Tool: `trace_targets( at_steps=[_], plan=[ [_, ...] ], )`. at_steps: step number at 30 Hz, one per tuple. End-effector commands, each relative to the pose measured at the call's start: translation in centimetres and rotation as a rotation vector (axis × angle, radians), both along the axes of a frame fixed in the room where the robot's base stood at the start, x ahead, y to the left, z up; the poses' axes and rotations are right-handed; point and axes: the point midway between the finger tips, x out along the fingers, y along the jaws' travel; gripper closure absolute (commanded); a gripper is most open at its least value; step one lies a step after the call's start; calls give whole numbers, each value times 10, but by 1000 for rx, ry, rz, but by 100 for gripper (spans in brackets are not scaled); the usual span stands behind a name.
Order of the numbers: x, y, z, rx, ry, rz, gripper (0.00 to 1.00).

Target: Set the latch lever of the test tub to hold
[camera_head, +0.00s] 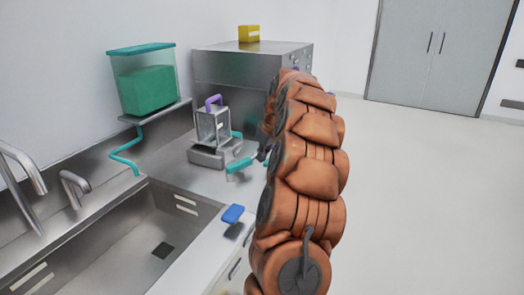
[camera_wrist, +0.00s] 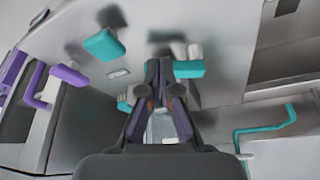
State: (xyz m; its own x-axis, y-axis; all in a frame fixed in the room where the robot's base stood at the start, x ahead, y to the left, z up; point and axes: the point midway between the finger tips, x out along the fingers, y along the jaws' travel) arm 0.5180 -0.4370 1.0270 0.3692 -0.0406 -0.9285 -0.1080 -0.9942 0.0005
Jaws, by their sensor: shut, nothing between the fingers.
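A small grey framed tub with a purple handle (camera_head: 212,122) stands on the steel counter in the head view; I take it to be the test tub, but no label is readable. A teal lever (camera_head: 240,164) sticks out low in front of it, just left of my gripper (camera_head: 263,153). In the wrist view my gripper (camera_wrist: 160,66) is shut and empty. A teal-ended lever (camera_wrist: 188,69) is close to the right of its fingertips; I cannot tell whether they touch. Another teal grip (camera_wrist: 105,44) is apart at upper left. Which one is the latch lever is unclear.
A teal-filled container (camera_head: 146,85) stands on a shelf above a bent teal rod (camera_head: 126,158). A sink (camera_head: 130,235) and taps lie at left. A blue-topped object (camera_head: 233,213) is at the counter front. A steel cabinet (camera_head: 250,70) carries a yellow box (camera_head: 249,34). The floor at right is clear.

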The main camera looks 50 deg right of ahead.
Motion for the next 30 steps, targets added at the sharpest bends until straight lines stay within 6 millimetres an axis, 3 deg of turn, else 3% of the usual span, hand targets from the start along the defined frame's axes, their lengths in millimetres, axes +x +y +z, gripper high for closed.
trace_targets(
  at_steps=[13,24,30],
  plan=[
    [24,-1,-63,6,5,1,100],
    [57,-6,-61,0,2,0,100],
    [65,-7,-61,-1,-2,0,100]
  ],
)
